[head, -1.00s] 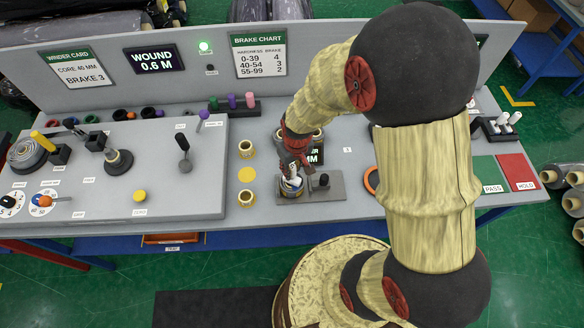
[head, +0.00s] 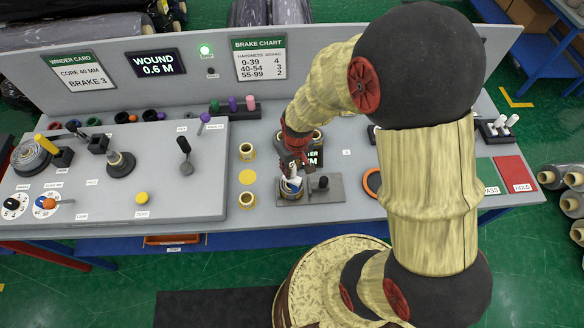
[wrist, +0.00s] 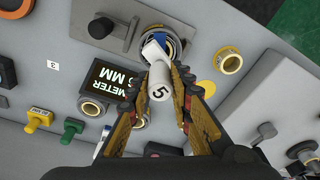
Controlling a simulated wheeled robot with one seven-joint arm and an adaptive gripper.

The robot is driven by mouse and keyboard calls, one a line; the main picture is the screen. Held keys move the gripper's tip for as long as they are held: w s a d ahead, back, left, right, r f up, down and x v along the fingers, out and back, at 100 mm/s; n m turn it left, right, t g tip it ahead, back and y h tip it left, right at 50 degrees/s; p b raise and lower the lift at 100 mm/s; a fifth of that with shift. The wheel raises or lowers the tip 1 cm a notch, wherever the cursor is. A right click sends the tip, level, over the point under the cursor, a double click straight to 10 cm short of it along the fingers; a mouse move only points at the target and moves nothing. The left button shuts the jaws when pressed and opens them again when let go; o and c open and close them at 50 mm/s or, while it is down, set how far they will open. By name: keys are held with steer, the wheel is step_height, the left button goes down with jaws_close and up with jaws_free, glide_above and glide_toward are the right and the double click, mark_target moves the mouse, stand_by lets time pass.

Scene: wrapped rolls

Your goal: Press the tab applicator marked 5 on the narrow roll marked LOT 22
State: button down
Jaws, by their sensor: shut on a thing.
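My gripper (wrist: 160,88) is shut on the white tab applicator (wrist: 160,80), whose end reads 5. In the head view my gripper (head: 290,173) is low over a grey plate (head: 333,196) on the bench. A small roll (head: 291,191) with a blue inner ring sits in the plate's holder, right under the applicator. In the wrist view the applicator's white head overlaps this roll (wrist: 176,44); I cannot tell whether it touches. No LOT 22 marking is readable; the gripper and applicator hide part of the roll.
A black knob (head: 323,182) stands on the plate beside the roll. Yellowish rolls stand to the left, one behind (head: 247,151) and one in front (head: 246,200). A meter display (wrist: 114,83) is close by. A red HOLD pad (head: 515,174) lies far right.

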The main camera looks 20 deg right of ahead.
steer(key=shift+r+p, duration=1.8)
steer(key=shift+r, duration=0.95)
steer(key=shift+f, duration=0.1)
